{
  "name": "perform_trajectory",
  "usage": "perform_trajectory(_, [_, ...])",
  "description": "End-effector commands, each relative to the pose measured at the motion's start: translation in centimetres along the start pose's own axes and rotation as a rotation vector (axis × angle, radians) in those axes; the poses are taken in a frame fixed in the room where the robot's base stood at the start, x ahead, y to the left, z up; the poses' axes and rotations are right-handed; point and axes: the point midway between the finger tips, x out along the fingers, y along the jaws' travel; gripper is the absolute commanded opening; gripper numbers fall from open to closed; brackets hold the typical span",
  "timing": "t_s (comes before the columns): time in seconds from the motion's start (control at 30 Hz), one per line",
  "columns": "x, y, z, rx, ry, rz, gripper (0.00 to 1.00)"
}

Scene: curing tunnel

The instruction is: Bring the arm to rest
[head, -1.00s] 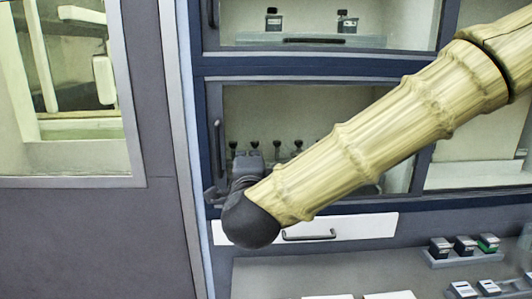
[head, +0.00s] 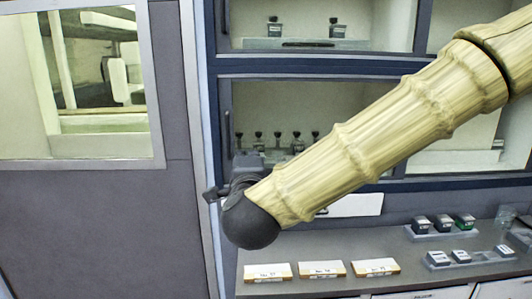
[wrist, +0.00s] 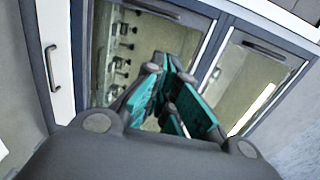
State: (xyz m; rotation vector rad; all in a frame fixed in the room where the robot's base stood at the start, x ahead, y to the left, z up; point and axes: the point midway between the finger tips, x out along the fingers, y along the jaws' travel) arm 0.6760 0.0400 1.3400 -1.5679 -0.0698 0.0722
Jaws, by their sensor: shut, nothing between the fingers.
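My arm reaches in from the upper right of the head view, a bamboo-patterned link ending in a dark rounded joint. My gripper shows in the wrist view (wrist: 175,100), with teal finger pads close together and nothing between them. In the head view only its dark housing shows beyond the joint, and the fingertips cannot be made out. The gripper points toward the blue-framed cabinet (head: 300,66), apart from it as far as I can tell. The arm hides part of the cabinet's lower compartment and the white drawer (head: 358,204) below.
The grey counter (head: 400,278) at lower right holds three white labelled boxes (head: 321,269) and racks of small dark containers (head: 443,223). Dark-topped items (head: 297,143) stand in the lower compartment. A grey wall with a window (head: 100,146) is on the left.

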Motion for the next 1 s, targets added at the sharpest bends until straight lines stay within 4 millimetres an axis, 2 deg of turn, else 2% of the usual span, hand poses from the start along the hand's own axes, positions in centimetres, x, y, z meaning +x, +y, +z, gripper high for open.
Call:
perform_trajectory(0.37, [1.1,7.4,-1.3,-0.103,-0.021,0.093,0.00])
perform_trajectory(0.57, [1.5,13.2,-1.9,-0.183,-0.050,0.167,0.00])
perform_trajectory(0.67, [1.5,17.3,-2.3,-0.238,-0.073,0.219,0.00])
perform_trajectory(0.87, [0.4,28.5,-4.0,-0.391,-0.150,0.367,0.00])
perform_trajectory(1.0, [-1.4,36.3,-5.5,-0.495,-0.217,0.472,0.00])
